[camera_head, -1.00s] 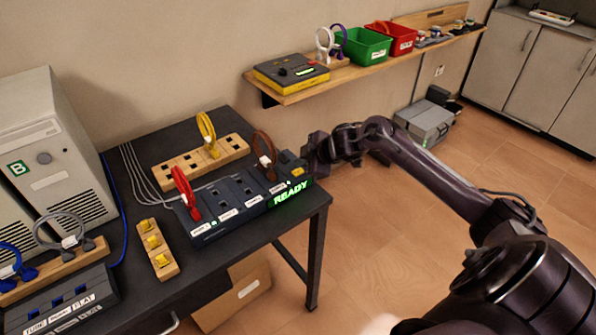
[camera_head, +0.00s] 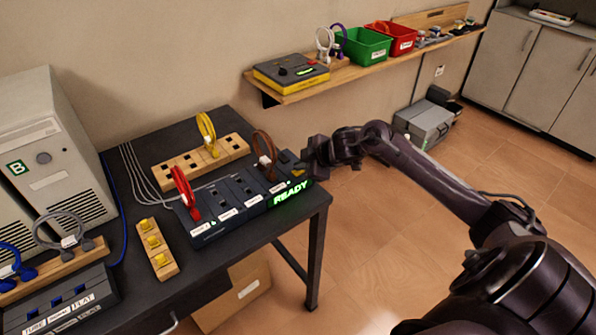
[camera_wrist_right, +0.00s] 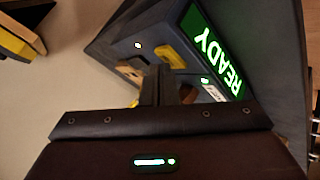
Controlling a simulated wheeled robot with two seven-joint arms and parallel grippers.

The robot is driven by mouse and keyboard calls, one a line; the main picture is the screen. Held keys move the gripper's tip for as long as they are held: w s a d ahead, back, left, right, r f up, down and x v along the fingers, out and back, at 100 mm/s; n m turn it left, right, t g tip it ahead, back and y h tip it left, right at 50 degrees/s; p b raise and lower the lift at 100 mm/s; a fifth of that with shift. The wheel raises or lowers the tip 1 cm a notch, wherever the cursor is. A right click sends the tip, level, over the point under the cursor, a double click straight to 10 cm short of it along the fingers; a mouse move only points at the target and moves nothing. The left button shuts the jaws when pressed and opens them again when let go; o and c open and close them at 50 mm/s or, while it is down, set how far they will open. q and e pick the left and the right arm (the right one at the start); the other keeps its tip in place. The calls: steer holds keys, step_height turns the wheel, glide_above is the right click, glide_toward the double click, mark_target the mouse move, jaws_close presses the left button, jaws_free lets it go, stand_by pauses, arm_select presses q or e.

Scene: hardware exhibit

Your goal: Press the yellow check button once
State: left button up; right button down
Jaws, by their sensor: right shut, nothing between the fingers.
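The yellow check button (camera_head: 298,173) is on the right end of the dark console (camera_head: 230,211), behind the lit green READY display (camera_head: 291,193). My right gripper (camera_head: 303,167) is at that end of the console and partly covers the button in the head view. In the right wrist view, the shut, empty fingers (camera_wrist_right: 160,80) point toward the console, close to the yellow button (camera_wrist_right: 171,53). The READY display also shows there (camera_wrist_right: 214,48). I cannot tell whether the fingertips touch the button. My left gripper is not in view.
Red (camera_head: 182,193) and brown (camera_head: 265,156) cable loops stand on the console. A wooden block with a yellow loop (camera_head: 206,132) is behind it, and a small block with yellow plugs (camera_head: 157,250) is left of it. A wall shelf (camera_head: 290,95) is above.

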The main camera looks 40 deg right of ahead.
mark_target(302, 173)
steer(key=shift+f, duration=0.3)
stand_by(0.4)
steer(key=shift+r+p, duration=0.85)
steer(key=shift+r, duration=0.05)
step_height(302, 173, up, 5)
steer(key=p, duration=0.5)
stand_by(0.6)
